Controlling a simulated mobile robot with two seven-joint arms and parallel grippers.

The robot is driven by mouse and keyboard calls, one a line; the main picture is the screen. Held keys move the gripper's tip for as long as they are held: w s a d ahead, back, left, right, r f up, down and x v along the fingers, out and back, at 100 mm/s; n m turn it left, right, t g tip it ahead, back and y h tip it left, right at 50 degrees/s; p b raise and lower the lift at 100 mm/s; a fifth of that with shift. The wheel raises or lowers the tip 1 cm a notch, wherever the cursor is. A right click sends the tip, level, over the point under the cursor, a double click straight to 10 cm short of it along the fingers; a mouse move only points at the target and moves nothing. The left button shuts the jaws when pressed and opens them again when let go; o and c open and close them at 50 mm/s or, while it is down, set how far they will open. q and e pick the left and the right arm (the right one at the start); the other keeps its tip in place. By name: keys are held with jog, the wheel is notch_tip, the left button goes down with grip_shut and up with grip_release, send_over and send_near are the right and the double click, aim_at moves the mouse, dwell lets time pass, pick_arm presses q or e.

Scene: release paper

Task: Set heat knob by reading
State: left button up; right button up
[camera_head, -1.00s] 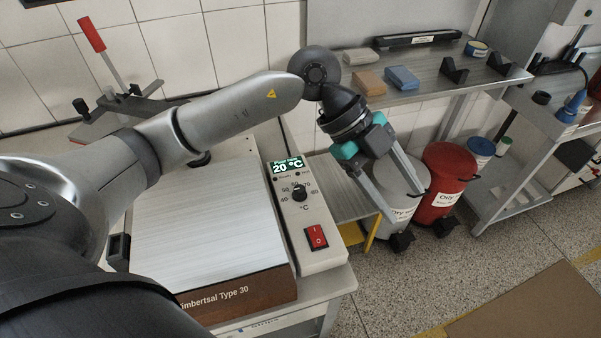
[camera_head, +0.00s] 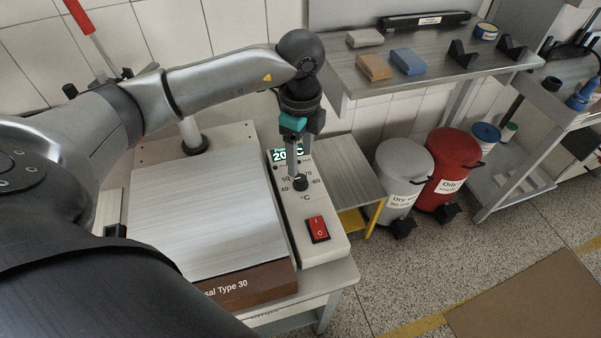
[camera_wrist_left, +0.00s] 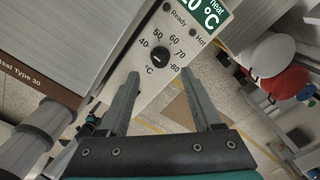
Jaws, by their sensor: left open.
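The black heat knob (camera_head: 300,183) sits on the white control panel (camera_head: 325,249), within a printed scale from 40 to 80 °C. It also shows in the wrist view (camera_wrist_left: 160,57), between and beyond the fingertips; its pointer setting is too small to tell. The green display (camera_head: 279,155) is partly hidden by my gripper; the wrist view shows the end of its reading, "0 °C" (camera_wrist_left: 207,14). My left gripper (camera_head: 299,171) is open and points down just above the knob, its fingers on either side. Contact cannot be told. My right gripper is out of view.
A red rocker switch (camera_head: 318,229) is below the knob. A flat plate (camera_head: 200,215) lies left of the panel. A shelf (camera_head: 360,88) with blocks, a grey bin (camera_head: 402,160) and a red bin (camera_head: 455,150) stand to the right.

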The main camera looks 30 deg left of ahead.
aim_at(300, 178)
pick_arm(q)
notch_tip(300, 178, down, 6)
jog(key=shift+f, duration=0.25)
grip_shut()
dwell(0.6)
